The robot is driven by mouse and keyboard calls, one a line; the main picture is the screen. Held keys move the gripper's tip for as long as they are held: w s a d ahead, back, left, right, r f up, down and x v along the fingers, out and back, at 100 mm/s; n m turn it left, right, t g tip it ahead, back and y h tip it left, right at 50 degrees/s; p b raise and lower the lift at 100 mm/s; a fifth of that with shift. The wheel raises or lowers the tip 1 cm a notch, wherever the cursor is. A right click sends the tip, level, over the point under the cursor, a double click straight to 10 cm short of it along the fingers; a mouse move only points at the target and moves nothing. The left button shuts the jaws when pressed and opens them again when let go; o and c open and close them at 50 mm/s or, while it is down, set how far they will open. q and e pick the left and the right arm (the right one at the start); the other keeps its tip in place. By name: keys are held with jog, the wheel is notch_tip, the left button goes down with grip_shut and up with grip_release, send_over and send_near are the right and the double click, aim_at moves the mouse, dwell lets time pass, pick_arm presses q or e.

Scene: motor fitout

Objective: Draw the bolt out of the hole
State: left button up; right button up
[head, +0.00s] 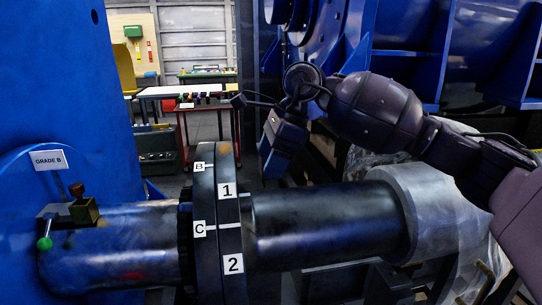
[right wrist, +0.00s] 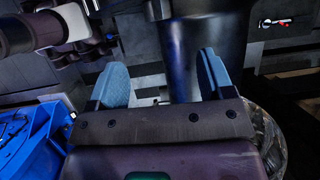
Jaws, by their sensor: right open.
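A dark round flange coupling (head: 228,215) joins two thick shafts in the head view. White labels B and C are on its left disc, 1 and 2 on its right disc. I cannot clearly make out a bolt or an open hole in it. My right gripper (head: 271,160) is just right of the coupling's upper edge, pointing down. In the right wrist view the gripper (right wrist: 160,90) has its two blue-padded fingers wide apart with nothing held between them. My left gripper is not in view.
A brass block with a dark knob (head: 84,209) and a green-ended pin (head: 45,242) sit on the left shaft, near the GRADE B label (head: 48,160). A blue wall stands left. A pale collar (head: 400,190) surrounds the right shaft. A red-framed bench (head: 195,100) stands behind.

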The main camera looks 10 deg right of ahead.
jog(key=x, duration=1)
jog(key=shift+f+p, duration=0.3)
jog(key=shift+p, duration=0.05)
jog(key=shift+a, duration=0.1)
jog(key=shift+r, duration=0.1)
grip_shut()
